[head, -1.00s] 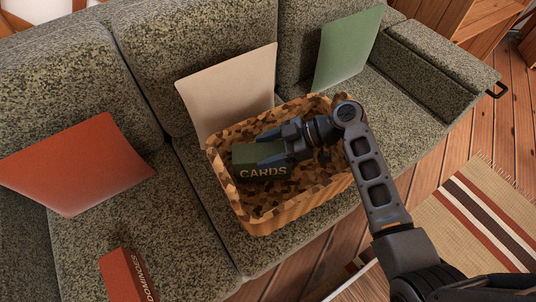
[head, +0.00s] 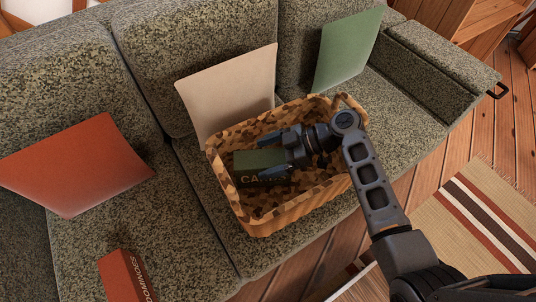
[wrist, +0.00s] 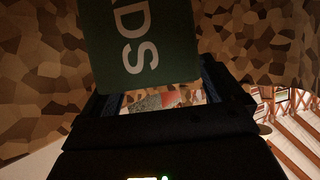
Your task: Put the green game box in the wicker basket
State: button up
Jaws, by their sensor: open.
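The green game box (head: 258,163), lettered CARDS, is inside the wicker basket (head: 275,220), which stands on the sofa seat. My gripper (head: 278,157) is down in the basket, with its open fingers on either side of the box's right end. The near finger covers part of the lettering. In the wrist view the box (wrist: 145,45) shows its green face and the letters DS ahead of the gripper, with the basket's mottled wall around it. Whether the box rests fully on the basket floor is hard to tell.
A red DOMINOES box (head: 122,275) lies on the sofa seat at the lower left. An orange cushion (head: 75,165), a beige cushion (head: 230,88) and a green cushion (head: 347,47) lean on the sofa back. A striped rug (head: 480,235) lies on the wooden floor at right.

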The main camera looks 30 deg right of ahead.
jog(key=p+v, duration=0.2)
jog(key=v, duration=0.5)
jog(key=shift+d, duration=0.2)
jog(key=shift+r, duration=0.1)
